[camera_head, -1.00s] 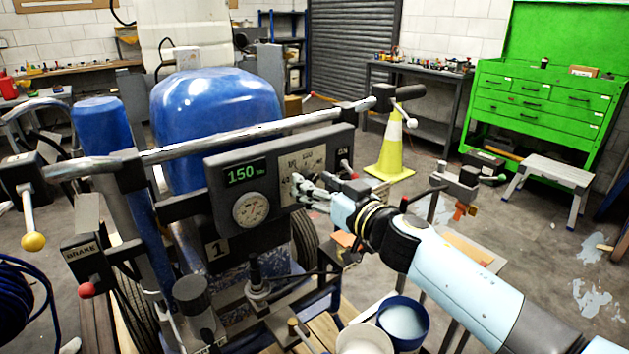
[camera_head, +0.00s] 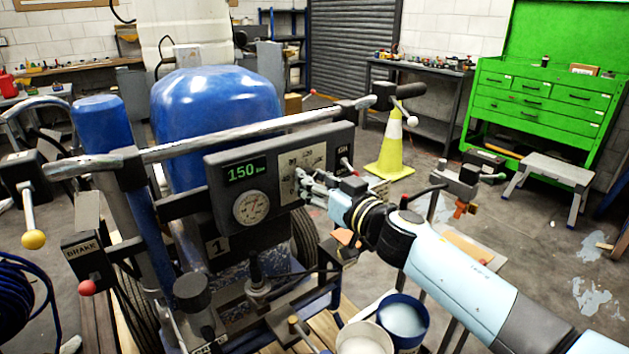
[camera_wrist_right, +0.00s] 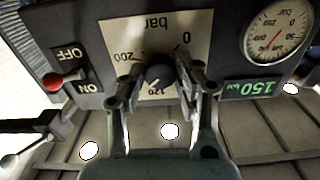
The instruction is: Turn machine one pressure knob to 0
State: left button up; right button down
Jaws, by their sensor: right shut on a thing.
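Machine one's dark control panel (camera_head: 229,207) has a green display reading 150 bar (camera_head: 245,172), a round gauge (camera_head: 251,208) and a pale dial plate (camera_head: 311,157). My right gripper (camera_head: 304,181) reaches the plate from the right. In the right wrist view, which is upside down, the black pressure knob (camera_wrist_right: 158,77) sits between the fingertips of my right gripper (camera_wrist_right: 156,86), which is shut on it. The plate there shows 0 on the right, 120 below and 200 on the left. The knob's exact pointing is hard to tell. My left gripper is out of view.
A silver handlebar (camera_head: 220,143) runs above the panel. A brake lever with a red ball (camera_head: 87,288) is at left. Two buckets (camera_head: 402,325) stand below my right arm.

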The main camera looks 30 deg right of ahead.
jog(key=shift+n, duration=0.3)
jog(key=n+b, duration=0.2)
jog(key=n, duration=3.3)
jog(key=shift+s+f+n, duration=0.1)
jog(key=shift+f+n, duration=0.05)
jog(key=shift+n, duration=0.25)
